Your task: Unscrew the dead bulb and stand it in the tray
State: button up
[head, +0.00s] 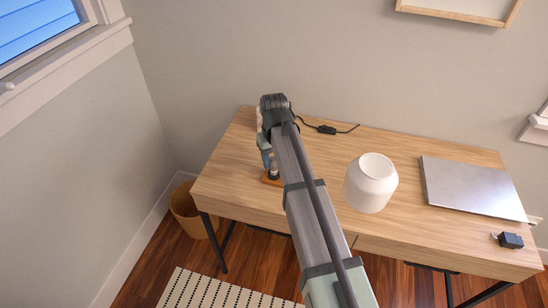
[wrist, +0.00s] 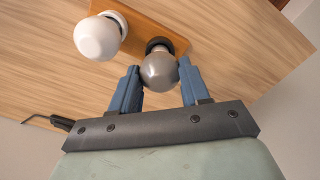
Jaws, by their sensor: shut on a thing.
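My gripper (wrist: 159,70) has its blue fingers on either side of a round grey bulb (wrist: 159,72) and is shut on it. The bulb lies over a dark round collar or socket at one end of a narrow orange-brown wooden tray (wrist: 139,20). I cannot tell whether the bulb touches the tray. A round white bulb (wrist: 97,38) stands in a pale holder on the same tray. In the head view my arm hides most of this; only a bit of the tray (head: 269,181) shows on the desk's left side.
The wooden desk (head: 400,150) carries a white jar-like shade (head: 371,183), a closed silver laptop (head: 472,186) and a small black object (head: 511,240). A black cord with an inline switch (head: 326,129) lies at the back. A waste basket (head: 188,212) stands left of the desk.

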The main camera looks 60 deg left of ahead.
jog(key=shift+f, duration=0.45)
jog(key=o, duration=1.2)
jog(key=shift+c, duration=0.2)
notch_tip(320, 180, up, 14)
jog(key=shift+f, duration=0.15)
